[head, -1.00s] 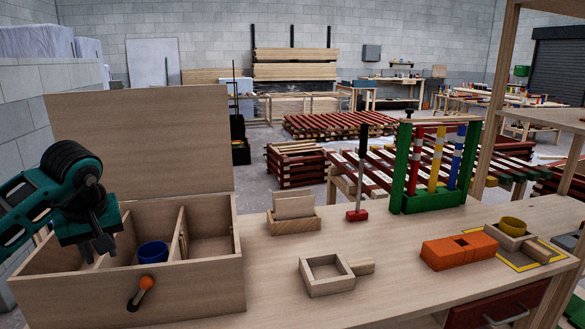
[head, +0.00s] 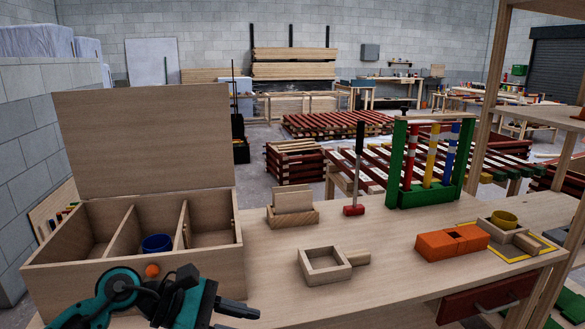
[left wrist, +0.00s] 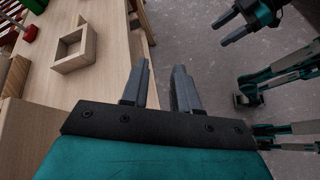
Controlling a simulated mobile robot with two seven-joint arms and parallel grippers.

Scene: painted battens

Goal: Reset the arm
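My left gripper (head: 236,310) is low in front of the wooden box (head: 225,268), at the bench's front edge in the head view. In the left wrist view its two dark fingers (left wrist: 162,66) stand apart with nothing between them, over the floor beside the bench. My right gripper (left wrist: 219,34) shows at the upper right of the left wrist view, its two fingers apart and empty, clear of the bench. It is not in the head view. The box's lid (head: 145,140) stands raised, and a blue cup (head: 157,244) sits in the middle compartment.
The bench (head: 375,285) holds a wooden square frame (head: 325,266), orange block (head: 452,243), yellow ring (head: 503,218), red-based mallet (head: 354,210), card holder (head: 292,213) and green rack (head: 427,199). The bench front between box and orange block is mostly free.

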